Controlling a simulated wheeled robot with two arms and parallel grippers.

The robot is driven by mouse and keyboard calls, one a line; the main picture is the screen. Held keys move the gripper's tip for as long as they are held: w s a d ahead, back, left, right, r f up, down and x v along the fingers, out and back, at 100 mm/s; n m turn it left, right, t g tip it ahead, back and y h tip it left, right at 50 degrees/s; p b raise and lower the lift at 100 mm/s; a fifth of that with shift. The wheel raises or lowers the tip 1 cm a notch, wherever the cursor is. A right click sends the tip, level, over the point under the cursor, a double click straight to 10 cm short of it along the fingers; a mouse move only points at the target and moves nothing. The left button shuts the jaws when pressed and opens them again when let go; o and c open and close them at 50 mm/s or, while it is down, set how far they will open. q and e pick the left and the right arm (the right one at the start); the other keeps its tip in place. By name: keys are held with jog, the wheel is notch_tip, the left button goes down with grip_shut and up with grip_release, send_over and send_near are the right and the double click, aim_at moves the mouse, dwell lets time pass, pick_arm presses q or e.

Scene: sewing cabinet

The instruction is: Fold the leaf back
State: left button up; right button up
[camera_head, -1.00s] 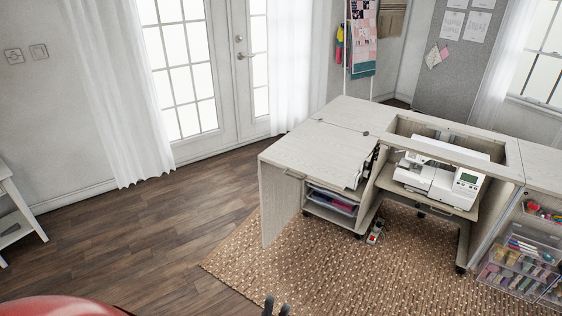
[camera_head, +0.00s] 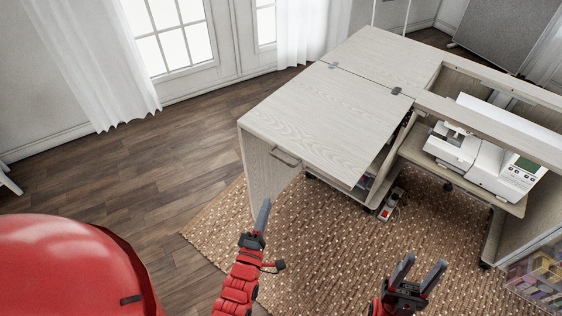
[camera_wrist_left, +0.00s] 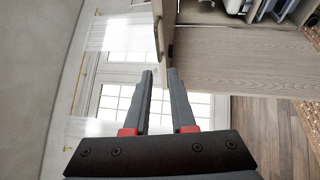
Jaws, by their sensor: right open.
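The leaf (camera_head: 320,115) is a pale wood-grain panel lying flat at the left end of the sewing cabinet (camera_head: 385,57). Hinges join it to the cabinet top. My left gripper (camera_head: 264,203) is in front of and below the leaf, seen edge-on in the head view. In the left wrist view its fingers (camera_wrist_left: 160,73) are apart and empty, with wood panelling (camera_wrist_left: 235,58) beyond. My right gripper (camera_head: 423,266) is open and empty over the rug.
A white sewing machine (camera_head: 490,155) sits in the cabinet's well. A foot pedal (camera_head: 390,204) lies on the woven rug (camera_head: 330,240). A clear organizer (camera_head: 540,275) is at the lower right. Open wood floor (camera_head: 130,190) lies left of the leaf.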

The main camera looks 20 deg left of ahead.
aim_at(281, 159)
pick_arm(q)
jog(key=shift+w+a+r+p, duration=0.15)
jog(key=shift+w+r+p, duration=0.3)
jog(key=shift+w, duration=2.25)
jog(key=shift+w+a+r+p, duration=0.15)
jog(key=shift+w+r, duration=0.45)
jog(key=shift+w, duration=2.15)
jog(key=shift+w+a+r+p, duration=0.1)
jog(key=shift+w+r+p, duration=0.4)
jog(key=shift+w, duration=2.2)
grip_shut()
